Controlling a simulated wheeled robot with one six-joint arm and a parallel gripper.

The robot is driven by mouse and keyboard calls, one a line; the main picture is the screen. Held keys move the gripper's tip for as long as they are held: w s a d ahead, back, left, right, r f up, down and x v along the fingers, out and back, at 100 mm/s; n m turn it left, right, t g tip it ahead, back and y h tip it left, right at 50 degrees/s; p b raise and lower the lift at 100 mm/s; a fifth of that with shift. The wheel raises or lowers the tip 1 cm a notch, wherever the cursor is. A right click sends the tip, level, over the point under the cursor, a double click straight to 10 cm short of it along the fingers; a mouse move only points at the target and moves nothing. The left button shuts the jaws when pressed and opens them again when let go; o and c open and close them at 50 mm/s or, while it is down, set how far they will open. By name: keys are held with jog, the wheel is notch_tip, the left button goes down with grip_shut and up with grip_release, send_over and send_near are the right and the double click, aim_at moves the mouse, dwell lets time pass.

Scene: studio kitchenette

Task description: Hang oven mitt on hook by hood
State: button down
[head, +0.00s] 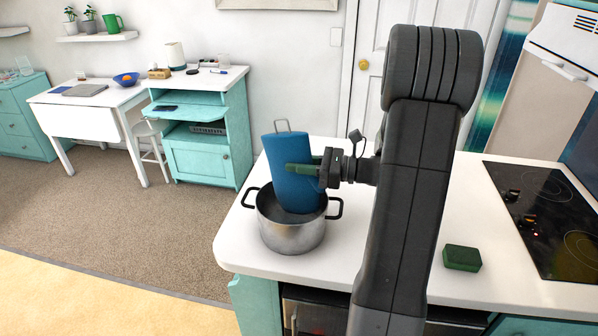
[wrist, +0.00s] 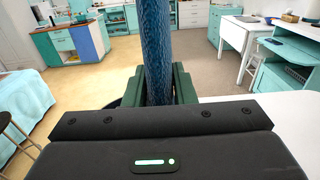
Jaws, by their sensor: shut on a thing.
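The blue oven mitt (head: 292,185) is upright in the head view, with a thin grey loop (head: 283,125) at its top. My gripper (head: 303,169) is shut on the mitt from the right, its green fingers across the mitt's middle. In the wrist view the mitt (wrist: 155,45) rises edge-on between the green fingers (wrist: 183,85). The mitt's lower end is over or inside the mouth of a steel pot (head: 291,236); I cannot tell whether it touches the pot. A white hood-like unit (head: 570,45) is at the upper right. I cannot make out a hook.
The pot stands on the white counter (head: 400,275) near its left corner. A green sponge-like block (head: 462,258) lies right of my arm, beside the black cooktop (head: 548,215). A white door (head: 385,75) is behind the counter. Open floor (head: 90,215) lies to the left.

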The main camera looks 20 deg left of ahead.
jog(key=shift+w+f+p, duration=0.1)
jog(key=shift+f+p, duration=0.25)
jog(key=shift+f, duration=0.7)
jog(key=shift+f, duration=0.3)
jog(key=c, duration=1.2)
grip_release()
jog(key=shift+b, duration=0.3)
jog(key=b+v, duration=0.2)
jog(key=v, duration=1.1)
jog(key=shift+w+d+r+b, duration=0.15)
jog(key=shift+w+d+b, duration=0.05)
jog(key=shift+d+b, duration=0.2)
jog(key=shift+a, duration=0.2)
